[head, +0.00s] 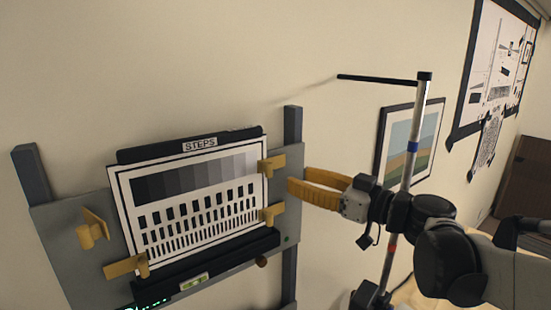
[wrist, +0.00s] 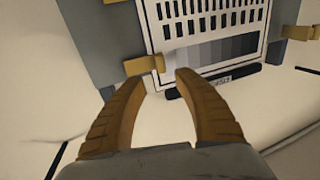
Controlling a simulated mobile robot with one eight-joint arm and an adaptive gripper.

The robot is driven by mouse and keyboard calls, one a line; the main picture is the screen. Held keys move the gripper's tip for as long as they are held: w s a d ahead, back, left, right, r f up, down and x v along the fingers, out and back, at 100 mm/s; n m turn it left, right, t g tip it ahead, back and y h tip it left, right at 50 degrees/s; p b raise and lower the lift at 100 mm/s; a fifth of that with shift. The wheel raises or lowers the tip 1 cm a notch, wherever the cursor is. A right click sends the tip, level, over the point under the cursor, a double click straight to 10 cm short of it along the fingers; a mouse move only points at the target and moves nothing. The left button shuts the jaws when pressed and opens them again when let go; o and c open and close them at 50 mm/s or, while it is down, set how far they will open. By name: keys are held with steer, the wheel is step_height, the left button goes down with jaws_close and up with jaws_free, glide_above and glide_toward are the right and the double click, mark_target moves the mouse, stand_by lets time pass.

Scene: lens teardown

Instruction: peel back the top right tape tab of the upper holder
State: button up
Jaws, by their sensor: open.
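The holder is a grey board (head: 60,222) on the wall, carrying a white chart (head: 130,195) marked STEPS. Its top right tape tab (head: 272,164) is tan and lies across the chart's right edge. My gripper (head: 298,180) is open and empty, just right of and slightly below that tab. In the wrist view the chart is upside down, and the tab (wrist: 143,65) shows just beyond the fingertips (wrist: 162,78), nearer the left finger. I see no clear contact. The bottom right tab (head: 271,213) also crosses the chart edge.
The top left tab (head: 93,228) stands out from the board. The bottom left tab (head: 125,266) crosses the chart's edge. A black ledge with a level (head: 194,282) runs below. A pole with a black rod (head: 380,79) and a framed picture (head: 408,140) are to the right.

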mark_target(269, 176)
steer(key=p+x, duration=0.1)
steer(key=x, duration=0.8)
steer(key=shift+w+a+p, duration=0.1)
steer(key=shift+a+p, duration=0.15)
steer(key=shift+p, duration=0.15)
steer(key=shift+f, duration=0.1)
